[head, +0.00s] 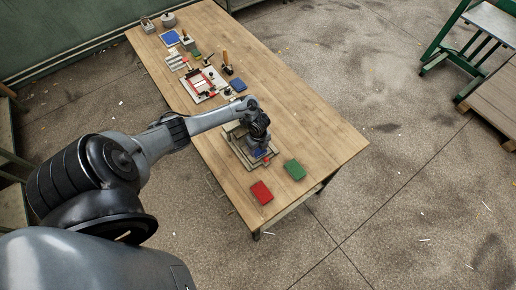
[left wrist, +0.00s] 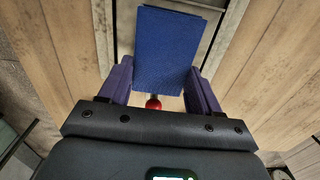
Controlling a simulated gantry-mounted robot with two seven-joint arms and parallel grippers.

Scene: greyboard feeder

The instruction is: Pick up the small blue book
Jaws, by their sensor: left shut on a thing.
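The small blue book (left wrist: 166,48) fills the middle of the left wrist view, between the two fingers of my left gripper (left wrist: 160,72). The fingers are shut on its sides. In the head view my left gripper (head: 263,148) points down over the grey feeder (head: 235,133) near the front of the table, and a bit of the blue book (head: 261,154) shows under it. The gripper hides most of the book there. I cannot tell whether the book touches the feeder or is just above it. My right gripper is not in view.
A red book (head: 262,192) and a green book (head: 295,169) lie on the wooden table (head: 320,140) near its front edge. Another blue book (head: 238,85) lies beside a board with a red frame (head: 204,83). The table's right side is clear.

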